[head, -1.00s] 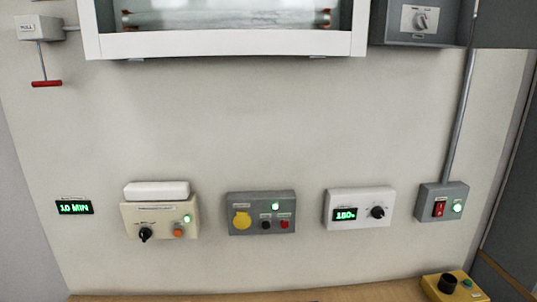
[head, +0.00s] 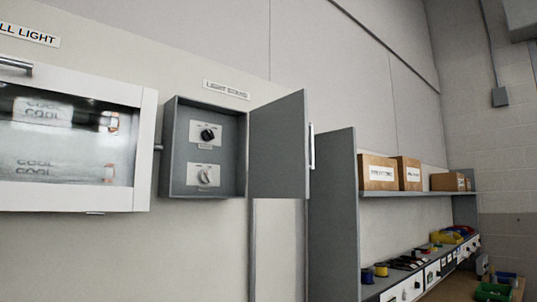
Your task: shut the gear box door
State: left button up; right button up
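A grey wall box (head: 209,150) hangs in the middle left of the head view, under a label (head: 226,89) that begins with "LIGHT". It is probably the gear box. Its door (head: 278,148) stands wide open, swung out on the right side of the box. A light upright handle (head: 311,146) is on the door's right edge. Inside the box are an upper plate with a black knob (head: 207,135) and a lower plate with a pale knob (head: 204,177). Neither of my grippers is in view.
A white-framed glass case (head: 70,140) is on the wall left of the box. Right of the door stands a grey shelf unit (head: 333,215) with cardboard boxes (head: 378,173) on its shelf. Spools, trays and several small items lie below. The wall under the box looks clear.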

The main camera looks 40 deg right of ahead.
aim_at(279, 166)
jog(key=i+l+u, duration=0.1)
jog(key=l+u, duration=0.2)
jog(key=l, duration=1.3)
jog(key=k+l+u, duration=0.1)
jog(key=l+u, duration=0.2)
jog(key=l, duration=1.25)
jog(key=k+j, duration=0.5)
